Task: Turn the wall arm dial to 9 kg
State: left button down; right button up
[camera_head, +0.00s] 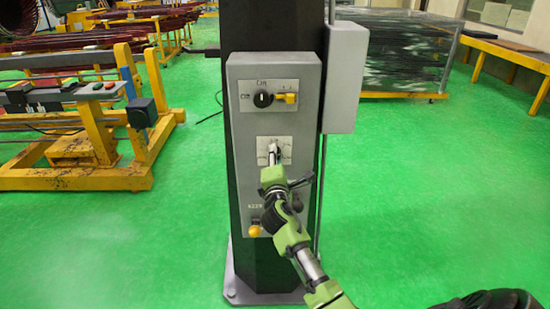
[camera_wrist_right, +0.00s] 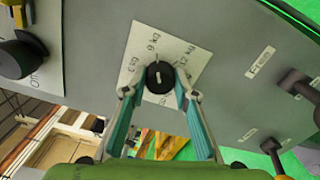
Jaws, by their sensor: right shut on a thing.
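The wall arm dial (camera_wrist_right: 159,77) is a round black knob on a white plate (camera_wrist_right: 137,62) marked 6 kg, 9 kg and 12 kg. In the right wrist view, a pale line on the knob appears to point roughly toward the 9 kg label; its exact angle is hard to tell. My right gripper (camera_wrist_right: 158,92) has its two fingers closed on either side of the dial. In the head view, my right gripper (camera_head: 273,152) reaches the middle plate of the grey control panel (camera_head: 241,108) and hides the dial. My left gripper is not in view.
Above the dial, the panel carries a black rotary knob (camera_head: 263,99) and a yellow switch (camera_head: 287,98). A grey box (camera_head: 345,78) hangs right of the panel.

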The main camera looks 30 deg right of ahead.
jog(key=o, duration=1.1)
jog(key=v, duration=1.2)
jog(key=shift+a+f, duration=0.1)
